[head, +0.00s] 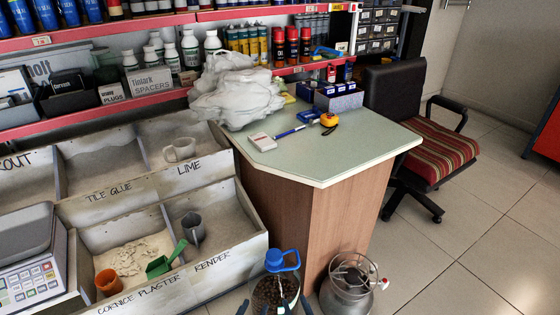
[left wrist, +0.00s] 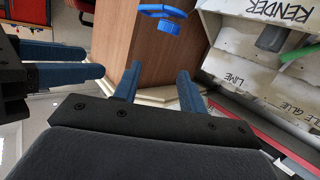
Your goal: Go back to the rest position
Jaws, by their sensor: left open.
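My left gripper (left wrist: 159,70) is open in the left wrist view, its two blue fingers apart with nothing between them. My right gripper (left wrist: 95,62) shows at the left edge of that view, with two blue fingers close together in the picture; its opening is unclear. In the head view only dark fingertips (head: 304,304) show at the bottom edge, and I cannot tell which gripper each belongs to. A jug with a blue handled cap (head: 283,261) and dark contents is just behind them. A blue handle shows beyond my left gripper in the wrist view (left wrist: 162,13).
A counter (head: 330,150) holds a crumpled white bag (head: 235,92), a tape measure (head: 328,120) and small boxes. A metal canister (head: 347,290) stands right of the jug. A bin unit (head: 225,262) is at left, a chair (head: 420,140) at right. Floor at right is clear.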

